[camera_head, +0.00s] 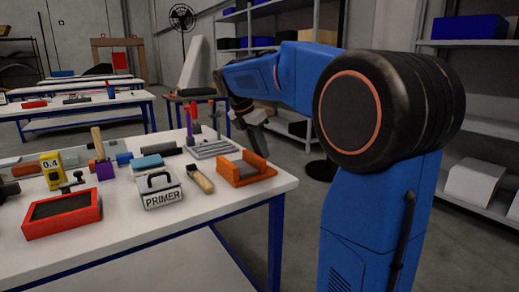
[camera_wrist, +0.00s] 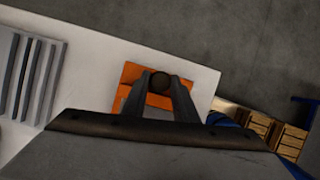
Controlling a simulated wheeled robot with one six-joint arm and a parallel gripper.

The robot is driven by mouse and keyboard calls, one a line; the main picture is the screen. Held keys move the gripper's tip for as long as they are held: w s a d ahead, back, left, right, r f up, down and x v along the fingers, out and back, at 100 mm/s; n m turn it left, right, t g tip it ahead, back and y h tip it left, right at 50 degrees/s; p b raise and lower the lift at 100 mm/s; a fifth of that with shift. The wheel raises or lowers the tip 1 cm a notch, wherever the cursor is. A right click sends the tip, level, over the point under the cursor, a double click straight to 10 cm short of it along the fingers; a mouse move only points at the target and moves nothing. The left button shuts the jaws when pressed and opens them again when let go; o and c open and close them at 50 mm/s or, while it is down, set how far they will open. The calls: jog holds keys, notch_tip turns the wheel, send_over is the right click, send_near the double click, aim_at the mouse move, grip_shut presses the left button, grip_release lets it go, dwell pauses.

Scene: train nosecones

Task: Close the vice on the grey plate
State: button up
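An orange vice (camera_head: 262,179) lies at the right end of the white workbench, with a flat grey plate (camera_head: 238,169) between its raised orange ends. My gripper (camera_head: 262,150) reaches down from the upper right over the vice's far end. In the wrist view the orange vice (camera_wrist: 131,73) lies under my gripper (camera_wrist: 160,84). The two fingers stand apart with a dark round knob (camera_wrist: 159,82) between their tips. I cannot tell whether they press on it. A small grey part of the plate shows left of the fingers; the rest is hidden.
A brush (camera_head: 200,179), a PRIMER box (camera_head: 158,188) and a grey slotted rack (camera_head: 211,149) stand left of the vice. A red tray (camera_head: 62,214) is further left. The bench's right edge is close to the vice, with open floor beyond.

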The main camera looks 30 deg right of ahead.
jog(key=shift+w+m+g, duration=0.15)
jog(key=shift+m+g, duration=0.75)
jog(key=shift+m, duration=1.4)
jog(key=o, duration=1)
jog(key=v, duration=1.7)
jog(key=shift+d+r, duration=0.15)
jog(key=shift+r, duration=0.1)
